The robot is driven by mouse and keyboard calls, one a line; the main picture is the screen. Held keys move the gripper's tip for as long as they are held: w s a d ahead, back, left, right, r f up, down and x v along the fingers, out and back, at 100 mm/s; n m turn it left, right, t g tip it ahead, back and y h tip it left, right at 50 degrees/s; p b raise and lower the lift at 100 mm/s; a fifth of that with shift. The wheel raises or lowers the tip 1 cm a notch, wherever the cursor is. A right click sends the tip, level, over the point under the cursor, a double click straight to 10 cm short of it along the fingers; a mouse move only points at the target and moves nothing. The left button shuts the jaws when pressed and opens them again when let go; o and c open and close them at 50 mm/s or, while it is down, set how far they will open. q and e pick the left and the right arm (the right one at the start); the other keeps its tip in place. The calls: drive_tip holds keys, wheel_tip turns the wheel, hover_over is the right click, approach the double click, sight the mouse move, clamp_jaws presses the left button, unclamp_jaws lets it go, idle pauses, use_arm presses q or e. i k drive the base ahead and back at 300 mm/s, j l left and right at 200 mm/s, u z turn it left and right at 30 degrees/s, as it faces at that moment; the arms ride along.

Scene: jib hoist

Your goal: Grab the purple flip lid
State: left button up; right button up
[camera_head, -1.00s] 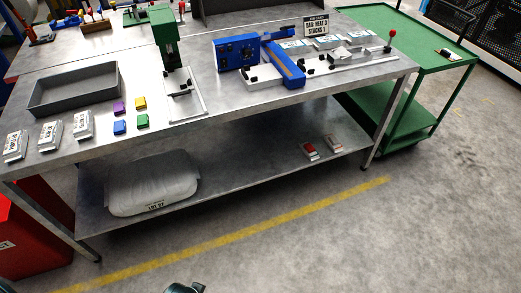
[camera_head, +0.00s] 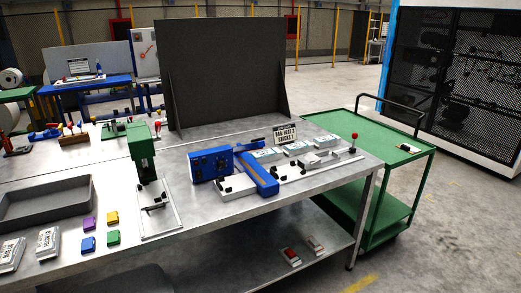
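The purple flip lid (camera_head: 89,223) is a small purple piece lying on the grey metal workbench (camera_head: 225,212), near its front left. A yellow piece (camera_head: 112,217) lies to its right. A blue piece (camera_head: 88,244) and a green piece (camera_head: 113,237) lie just in front of them. Neither of my grippers shows in the head view now.
A grey open tray (camera_head: 48,202) sits behind and left of the small pieces, with white labelled packs (camera_head: 48,242) in front. A green press (camera_head: 142,152) stands to their right. A blue machine (camera_head: 212,164) is farther right. A green cart (camera_head: 402,165) stands beyond the bench.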

sight(89, 224)
drive_tip(key=u, duration=1.35)
drive_tip(key=i+l+u, duration=0.15)
drive_tip(key=u, duration=0.2)
drive_tip(key=i+l+u, duration=0.1)
drive_tip(key=l+u, duration=0.25)
